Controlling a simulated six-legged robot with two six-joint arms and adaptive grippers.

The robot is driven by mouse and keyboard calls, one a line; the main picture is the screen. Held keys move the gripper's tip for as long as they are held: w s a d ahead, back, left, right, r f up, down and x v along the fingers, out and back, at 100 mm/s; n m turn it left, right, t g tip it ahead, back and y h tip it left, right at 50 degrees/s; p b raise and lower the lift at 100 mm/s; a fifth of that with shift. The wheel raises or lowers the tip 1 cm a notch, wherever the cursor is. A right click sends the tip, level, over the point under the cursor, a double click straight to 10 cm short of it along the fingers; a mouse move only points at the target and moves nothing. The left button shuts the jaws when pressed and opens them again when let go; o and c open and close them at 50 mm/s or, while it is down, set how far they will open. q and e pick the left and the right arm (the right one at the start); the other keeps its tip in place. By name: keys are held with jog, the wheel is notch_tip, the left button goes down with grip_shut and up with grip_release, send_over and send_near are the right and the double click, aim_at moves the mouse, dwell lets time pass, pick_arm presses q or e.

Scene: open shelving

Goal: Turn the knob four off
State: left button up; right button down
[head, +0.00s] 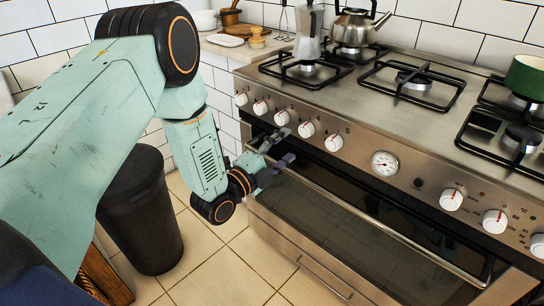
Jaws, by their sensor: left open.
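The stove front (420,185) carries a row of white knobs with red marks. Counting from the left, the fourth knob (306,129) is white and round, left of the fifth knob (334,142). The third knob (282,118) is just to its left. My left gripper (284,146) is open and empty, with its two fingers pointing right, in front of the panel just below and left of the fourth knob. I see a gap between the fingertips and that knob. The exact setting of the knob is too small to read. My right gripper is out of view.
The oven handle (375,226) runs along the door below the panel, close to my gripper. A round gauge (385,163) and more knobs are to the right. A kettle (356,27), a moka pot (308,35) and a green pot (527,78) stand on top. A dark bin (145,215) stands left.

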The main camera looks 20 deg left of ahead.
pick_arm(q)
jog(key=v, duration=0.4)
jog(key=shift+s+a, duration=0.1)
jog(key=shift+s, duration=0.3)
jog(key=s+f+n+g+y, duration=0.4)
jog(key=s+f+n+g, duration=0.6)
jog(key=f+n, duration=0.45)
jog(key=s+f+n+g+y+p, duration=0.2)
jog(key=s+g, duration=0.5)
jog(key=s, duration=1.9)
notch_tip(320, 180, down, 2)
jog(key=n+p, duration=0.1)
jog(key=n, duration=0.2)
jog(key=shift+s+f+g, duration=0.15)
jog(key=shift+s+g, duration=0.1)
jog(key=shift+g, duration=0.15)
